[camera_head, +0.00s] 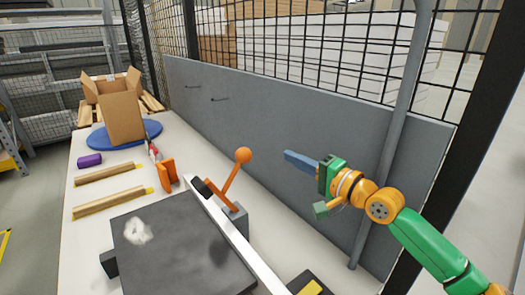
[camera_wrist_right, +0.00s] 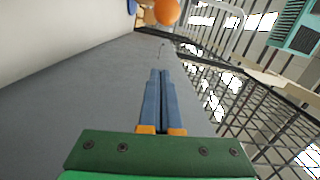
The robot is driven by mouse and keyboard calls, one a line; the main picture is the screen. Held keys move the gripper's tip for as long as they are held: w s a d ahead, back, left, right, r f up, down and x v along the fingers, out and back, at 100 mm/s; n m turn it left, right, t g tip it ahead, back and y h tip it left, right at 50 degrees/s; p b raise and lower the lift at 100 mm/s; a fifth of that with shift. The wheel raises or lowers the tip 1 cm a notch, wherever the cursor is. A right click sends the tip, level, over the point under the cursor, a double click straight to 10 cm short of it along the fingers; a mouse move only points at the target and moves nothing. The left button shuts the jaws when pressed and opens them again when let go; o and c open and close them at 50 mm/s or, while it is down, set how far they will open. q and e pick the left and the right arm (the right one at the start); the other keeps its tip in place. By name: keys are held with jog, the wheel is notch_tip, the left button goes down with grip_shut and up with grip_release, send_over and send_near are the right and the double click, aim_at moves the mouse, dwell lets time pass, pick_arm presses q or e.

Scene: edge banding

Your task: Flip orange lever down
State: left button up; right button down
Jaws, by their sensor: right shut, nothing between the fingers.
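The orange lever (camera_head: 233,175) stands up from a grey block (camera_head: 237,218) beside the white rail on the table. It tilts up to the right and ends in an orange ball knob (camera_head: 243,155). My right gripper (camera_head: 288,155) has its blue fingers shut and empty, pointing left. In the picture they are right of the knob, at about its height, and apart from it. In the right wrist view the fingers (camera_wrist_right: 161,75) are closed together, and the orange knob (camera_wrist_right: 167,11) shows beyond their tips at the top. My left gripper is not in view.
A dark plate (camera_head: 180,245) and a white rail (camera_head: 238,240) lie in front of the lever. A grey panel (camera_head: 300,125) with wire mesh runs behind it, and a grey pole (camera_head: 390,140) stands at right. An orange clamp-like piece (camera_head: 167,173) and a cardboard box (camera_head: 120,115) are farther left.

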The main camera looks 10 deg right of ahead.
pick_arm(q)
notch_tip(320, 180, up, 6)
jog(key=p, duration=0.5)
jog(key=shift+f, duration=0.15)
pick_arm(e)
jog(key=w+a, duration=0.4)
jog(key=a, duration=0.2)
jog(key=shift+a+f, duration=0.2)
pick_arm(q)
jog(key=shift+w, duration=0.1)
pick_arm(e)
jog(key=shift+w+f, duration=0.1)
